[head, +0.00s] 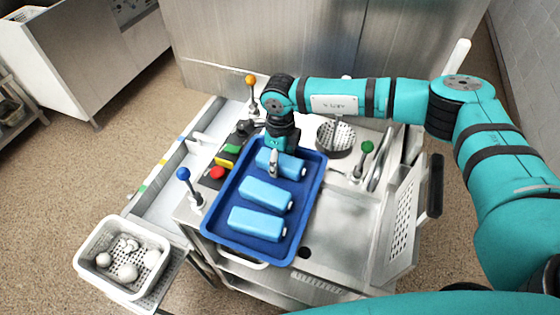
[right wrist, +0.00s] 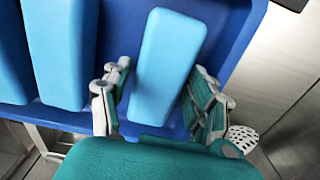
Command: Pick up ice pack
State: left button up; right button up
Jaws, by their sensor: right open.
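Three light-blue ice packs lie in a dark blue tray (head: 238,178): a far one (head: 292,165), a middle one (head: 265,194) and a near one (head: 256,224). My right gripper (head: 274,165) points down over the far ice pack and hides part of it. In the right wrist view the open fingers of the right gripper (right wrist: 160,75) stand on either side of that ice pack (right wrist: 165,68), with visible gaps between. The other packs (right wrist: 60,50) lie to the left there. My left gripper is not in view.
The tray sits on a metal cart with orange, blue and green knobbed levers (head: 184,175) and coloured buttons (head: 218,173). A round perforated basket (head: 336,138) is at the back right. A white basket (head: 92,240) of pale balls stands at lower left.

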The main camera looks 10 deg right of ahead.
jog(key=c, duration=1.1)
jog(key=shift+c, duration=0.2)
jog(key=shift+r, duration=0.15)
